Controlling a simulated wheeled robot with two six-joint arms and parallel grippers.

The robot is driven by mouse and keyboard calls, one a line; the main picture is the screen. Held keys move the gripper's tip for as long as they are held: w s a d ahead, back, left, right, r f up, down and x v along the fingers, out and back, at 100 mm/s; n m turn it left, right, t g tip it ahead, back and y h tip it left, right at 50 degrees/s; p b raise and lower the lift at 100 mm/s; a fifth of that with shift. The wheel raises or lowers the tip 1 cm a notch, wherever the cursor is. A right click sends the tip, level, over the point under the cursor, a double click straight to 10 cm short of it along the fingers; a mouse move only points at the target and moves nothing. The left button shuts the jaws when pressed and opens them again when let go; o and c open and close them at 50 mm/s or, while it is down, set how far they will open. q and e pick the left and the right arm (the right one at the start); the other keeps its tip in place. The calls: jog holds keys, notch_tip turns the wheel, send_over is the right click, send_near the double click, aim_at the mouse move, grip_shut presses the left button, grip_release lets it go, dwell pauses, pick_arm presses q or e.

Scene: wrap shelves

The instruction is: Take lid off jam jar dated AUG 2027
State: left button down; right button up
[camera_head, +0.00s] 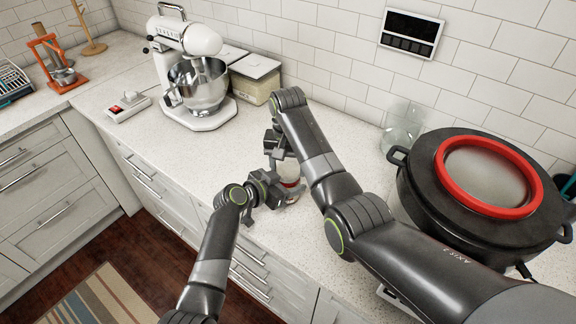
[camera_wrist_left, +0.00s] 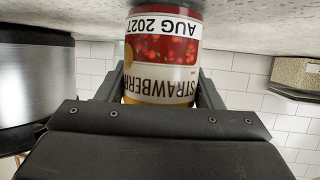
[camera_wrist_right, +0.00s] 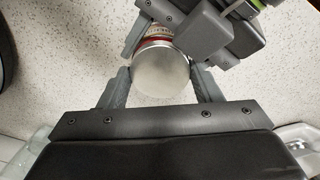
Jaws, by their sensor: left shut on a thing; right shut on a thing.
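The jam jar (camera_head: 289,184) stands upright on the counter, mostly covered by my grippers in the head view. In the left wrist view the strawberry jar (camera_wrist_left: 162,58) appears upside down, and its label reads AUG 2027. My left gripper (camera_head: 278,190) is shut around the jar's body from the side, a finger on each side of it. My right gripper (camera_head: 282,153) points down from above. In the right wrist view its fingers are shut on the round silver lid (camera_wrist_right: 160,70). The lid appears to be on the jar; the seam between them is hidden.
A white stand mixer (camera_head: 188,50) and a lidded bin (camera_head: 255,80) stand at the back left. A large black pot with a red-rimmed lid (camera_head: 490,175) is at the right, with a glass jar (camera_head: 402,125) behind. The counter left of the jar is clear.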

jog(key=o, duration=1.1)
jog(key=shift+r, duration=2.3)
jog(key=shift+c, duration=0.3)
jog(key=m, duration=0.1)
jog(key=r+m, duration=0.1)
jog(key=m, duration=0.3)
jog(key=shift+r, duration=0.35)
jog(key=m, duration=0.1)
jog(key=r+m, duration=0.1)
jog(key=m, duration=0.3)
jog(key=shift+r, duration=0.3)
jog(key=shift+f, duration=4)
